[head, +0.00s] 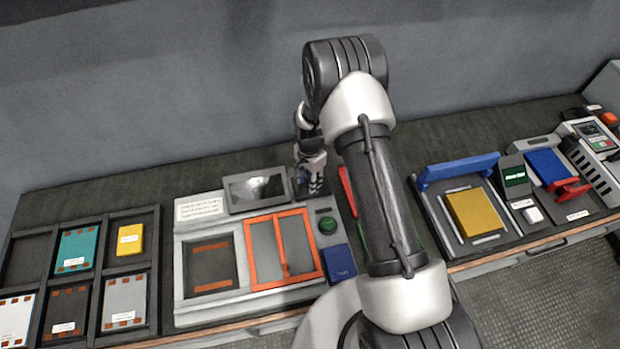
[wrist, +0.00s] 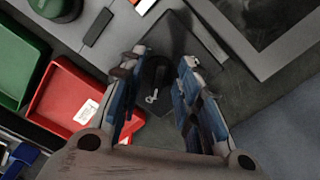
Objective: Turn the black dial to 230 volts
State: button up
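The black dial (wrist: 157,76) shows in the wrist view on a dark panel, with a small light pointer mark on it. My gripper (wrist: 160,66) is over it with its two blue-padded fingers apart, one on each side of the dial. I cannot tell whether either finger touches it. In the head view my gripper (head: 312,187) points down beside the screen at the back of the grey console (head: 205,318), and it and the arm hide the dial. The voltage marks around the dial are not readable.
The tilted screen (head: 257,189) stands close left of my gripper. A green button (head: 327,225) and orange-framed doors (head: 283,250) are in front. A red bin (wrist: 75,97) and green bin (wrist: 17,55) lie beside the console. Left trays hold coloured blocks.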

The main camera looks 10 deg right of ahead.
jog(key=shift+c, duration=0.2)
grip_shut()
jog(key=shift+n+b, duration=0.3)
jog(key=shift+n, duration=0.1)
jog(key=n+b, duration=0.1)
jog(key=n, duration=0.1)
jog(key=n+b, duration=0.1)
jog(key=n, duration=0.1)
jog(key=shift+s+d+n, duration=0.15)
jog(key=shift+n, duration=0.15)
jog(key=n+b, duration=0.2)
jog(key=n, duration=0.4)
jog(key=shift+d, duration=0.2)
jog(key=shift+n, duration=0.3)
jog(key=shift+o, duration=0.2)
grip_release()
